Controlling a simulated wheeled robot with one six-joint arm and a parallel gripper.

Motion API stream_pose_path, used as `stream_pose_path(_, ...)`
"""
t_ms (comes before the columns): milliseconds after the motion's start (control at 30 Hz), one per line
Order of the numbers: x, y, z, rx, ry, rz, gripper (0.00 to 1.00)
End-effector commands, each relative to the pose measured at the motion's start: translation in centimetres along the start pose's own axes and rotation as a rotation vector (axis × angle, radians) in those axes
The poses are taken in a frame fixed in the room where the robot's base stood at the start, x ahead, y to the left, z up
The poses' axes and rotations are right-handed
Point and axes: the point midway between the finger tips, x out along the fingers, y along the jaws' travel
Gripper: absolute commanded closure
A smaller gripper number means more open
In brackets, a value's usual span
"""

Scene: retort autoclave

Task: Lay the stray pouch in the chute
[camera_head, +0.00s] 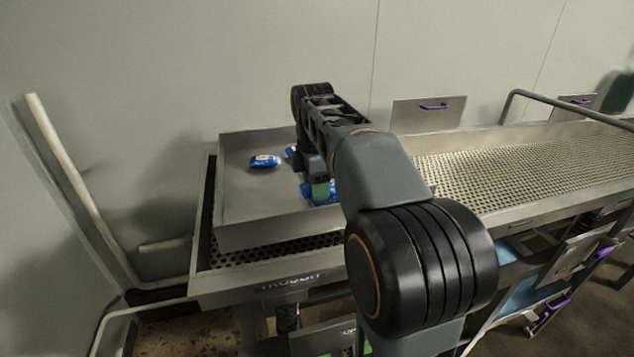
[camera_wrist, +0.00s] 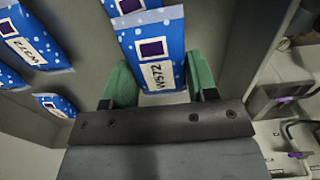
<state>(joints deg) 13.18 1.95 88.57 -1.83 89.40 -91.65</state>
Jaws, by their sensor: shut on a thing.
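My gripper (camera_head: 320,189) is low over the right part of a walled metal tray (camera_head: 262,232), which may be the chute. In the wrist view its green fingers (camera_wrist: 160,82) are shut on a blue pouch with white dots and a white label reading W572 (camera_wrist: 152,48). The held pouch also shows beside the fingers in the head view (camera_head: 333,190), partly hidden by my arm. I cannot tell whether it touches the tray floor. Another blue pouch (camera_head: 264,161) lies flat at the tray's back left. A further one (camera_head: 290,152) is half hidden behind my arm.
In the wrist view, several similar pouches (camera_wrist: 28,42) lie to the left of the held one. The tray stands on a perforated metal table (camera_head: 530,165) that runs right. A pipe rail (camera_head: 560,98) rises at its back right.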

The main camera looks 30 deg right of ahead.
Motion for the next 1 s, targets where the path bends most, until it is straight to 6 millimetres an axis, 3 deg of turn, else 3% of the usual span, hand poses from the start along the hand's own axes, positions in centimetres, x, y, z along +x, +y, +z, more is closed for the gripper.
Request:
stream_pose_path(533, 0.92, -0.03, -0.02, 0.0, 0.0, -0.001, 0.71)
stream_pose_path(567, 0.84, -0.03, -0.01, 0.0, 0.0, 0.0, 0.45)
stream_pose_path(600, 0.79, -0.03, -0.01, 0.0, 0.0, 0.0, 0.42)
stream_pose_path(800, 0.77, -0.02, -0.02, 0.0, 0.0, 0.0, 0.23)
stream_pose_path(1000, 0.76, -0.02, -0.01, 0.0, 0.0, 0.0, 0.22)
